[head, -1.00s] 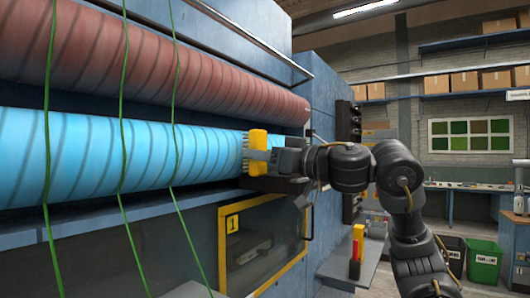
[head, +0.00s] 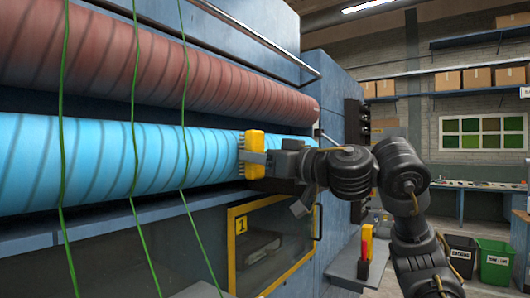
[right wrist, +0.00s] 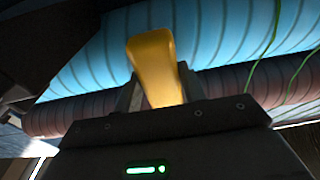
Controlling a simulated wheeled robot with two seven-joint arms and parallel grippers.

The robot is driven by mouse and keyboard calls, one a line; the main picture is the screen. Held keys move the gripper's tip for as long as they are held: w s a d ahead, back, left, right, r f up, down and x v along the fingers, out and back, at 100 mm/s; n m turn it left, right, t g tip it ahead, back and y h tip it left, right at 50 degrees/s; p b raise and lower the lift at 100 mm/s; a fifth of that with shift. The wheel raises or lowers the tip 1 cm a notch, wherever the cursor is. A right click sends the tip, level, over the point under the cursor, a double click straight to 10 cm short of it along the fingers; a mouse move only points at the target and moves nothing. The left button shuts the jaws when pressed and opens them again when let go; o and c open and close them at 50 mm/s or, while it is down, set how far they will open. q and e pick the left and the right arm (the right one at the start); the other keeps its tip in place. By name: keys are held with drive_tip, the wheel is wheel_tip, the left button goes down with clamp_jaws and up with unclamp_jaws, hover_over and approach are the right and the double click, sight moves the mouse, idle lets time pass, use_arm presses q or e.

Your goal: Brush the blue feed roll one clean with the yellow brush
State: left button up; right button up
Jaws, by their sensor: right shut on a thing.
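The blue feed roll (head: 100,160) runs from the left edge toward the machine's right side, with dark spiral bands on it. Several green strands hang down in front of it. My right gripper (head: 266,157) is shut on the yellow brush (head: 254,150). The brush is upright at the roll's right part, bristles facing left toward the roll; I cannot tell whether they touch. In the right wrist view the brush handle (right wrist: 155,65) stands between the fingers (right wrist: 160,90), with the blue roll (right wrist: 220,35) behind. My left gripper is not in view.
A red-brown roll (head: 150,70) lies above the blue one. Below is a yellow-framed window (head: 240,228) marked 1. A small shelf (head: 355,268) holds a red and yellow item (head: 367,243). Black (head: 460,255) and green (head: 495,264) bins stand at the right.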

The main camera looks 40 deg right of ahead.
drive_tip(key=shift+w+a, duration=0.1)
drive_tip(key=shift+a, duration=0.05)
drive_tip(key=shift+w+d, duration=0.3)
drive_tip(key=shift+d, duration=0.75)
drive_tip(key=shift+w+d, duration=0.25)
drive_tip(key=shift+d, duration=0.75)
drive_tip(key=shift+a, duration=0.15)
drive_tip(key=shift+s, duration=0.1)
drive_tip(key=shift+r+b+v, duration=0.2)
drive_tip(key=shift+b+v, duration=0.05)
drive_tip(key=shift+v, duration=1.2)
drive_tip(key=shift+r+b+v, duration=0.15)
drive_tip(key=shift+b+v, duration=0.05)
drive_tip(key=shift+v, duration=1.25)
drive_tip(key=shift+s, duration=0.15)
drive_tip(key=shift+v, duration=1.45)
